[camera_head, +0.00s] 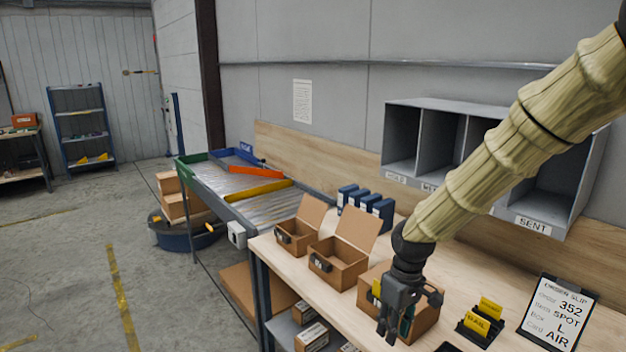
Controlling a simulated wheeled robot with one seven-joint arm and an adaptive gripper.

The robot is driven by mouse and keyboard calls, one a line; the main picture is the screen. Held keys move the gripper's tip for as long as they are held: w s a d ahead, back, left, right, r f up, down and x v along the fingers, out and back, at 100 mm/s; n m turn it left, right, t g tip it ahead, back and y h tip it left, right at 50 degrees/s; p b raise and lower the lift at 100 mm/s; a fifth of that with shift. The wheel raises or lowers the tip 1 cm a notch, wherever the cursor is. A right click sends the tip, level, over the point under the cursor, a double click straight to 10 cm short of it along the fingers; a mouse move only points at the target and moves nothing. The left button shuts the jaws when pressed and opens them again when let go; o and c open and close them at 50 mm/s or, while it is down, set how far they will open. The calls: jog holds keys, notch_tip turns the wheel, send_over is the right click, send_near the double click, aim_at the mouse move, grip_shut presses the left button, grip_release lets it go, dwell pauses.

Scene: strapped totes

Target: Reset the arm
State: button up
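My gripper (391,332) hangs at the end of my tan-sleeved arm, pointing down at the front of the wooden bench (300,277). It is in front of a brown box (427,318) and hides part of it. A yellow piece and a greenish piece show close to the gripper. I cannot tell whether the fingers hold anything, and their gap is too small to read.
Two open-lidded boxes (340,268) stand left of the gripper. A grey pigeonhole shelf (452,106) hangs behind my arm. A metal sorting table (225,182) adjoins the bench.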

jog(key=s+f+m, duration=0.1)
jog(key=s+f, duration=0.4)
jog(key=f, duration=0.3)
jog(key=s+a+f+m+y+b, duration=0.1)
jog(key=s+f+m, duration=0.1)
jog(key=s+f, duration=0.5)
jog(key=s+f+m, duration=0.1)
jog(key=s+f, duration=0.1)
jog(key=f, duration=0.8)
jog(key=s+d+f+m, duration=0.1)
jog(key=s+d+f, duration=0.1)
jog(key=s+f, duration=0.4)
jog(key=s+d+f+m+h+b, duration=0.1)
jog(key=s+f, duration=0.5)
jog(key=s, duration=0.8)
jog(key=shift+d+f+m+h, duration=0.3)
jog(key=shift+d+m, duration=0.3)
jog(key=shift+d, duration=0.6)
